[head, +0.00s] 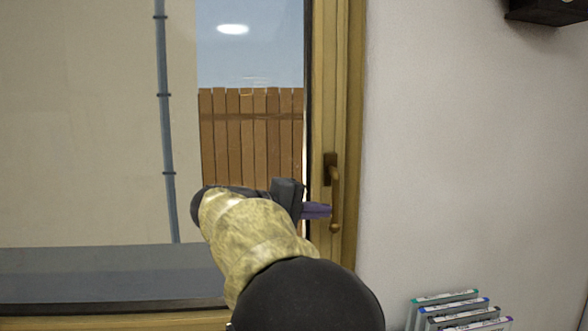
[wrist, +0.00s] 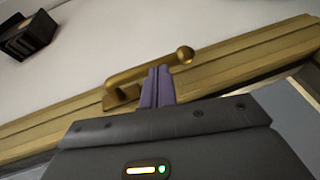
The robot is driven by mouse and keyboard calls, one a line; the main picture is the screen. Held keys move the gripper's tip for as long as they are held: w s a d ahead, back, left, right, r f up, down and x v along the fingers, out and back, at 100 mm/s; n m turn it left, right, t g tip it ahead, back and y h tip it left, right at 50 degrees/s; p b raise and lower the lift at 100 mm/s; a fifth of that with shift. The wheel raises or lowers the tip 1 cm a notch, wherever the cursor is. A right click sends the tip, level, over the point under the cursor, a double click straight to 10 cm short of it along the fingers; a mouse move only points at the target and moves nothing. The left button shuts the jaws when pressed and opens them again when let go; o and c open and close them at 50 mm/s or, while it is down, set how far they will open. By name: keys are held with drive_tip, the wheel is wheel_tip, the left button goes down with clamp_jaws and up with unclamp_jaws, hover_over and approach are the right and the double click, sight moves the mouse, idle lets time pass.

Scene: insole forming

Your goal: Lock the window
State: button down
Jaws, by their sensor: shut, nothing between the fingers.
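The window handle (head: 335,200) is a brass-coloured lever on the right side of the wooden window frame (head: 325,80). Its lever hangs down from its mounting plate in the head view. In the wrist view the handle (wrist: 140,74) runs from its base at the left up to a round knob at the right. My gripper (head: 328,211) has purple fingers, shut and empty, at the left side of the lever's lower part. In the wrist view the fingertips (wrist: 158,68) overlap the lever; I cannot tell whether they touch it.
A white wall (head: 450,150) stands right of the window. Several upright binders (head: 455,312) are at the lower right, and a dark box (head: 545,10) is on the wall at the upper right. A grey sill (head: 100,272) and a wooden fence (head: 250,135) show through the window.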

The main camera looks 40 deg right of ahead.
idle(0.5)
drive_tip(key=f+b+v, duration=0.1)
drive_tip(key=v, duration=1.2)
drive_tip(key=shift+w+a+f, duration=0.25)
drive_tip(key=shift+w+a, duration=0.2)
drive_tip(key=shift+a, duration=0.05)
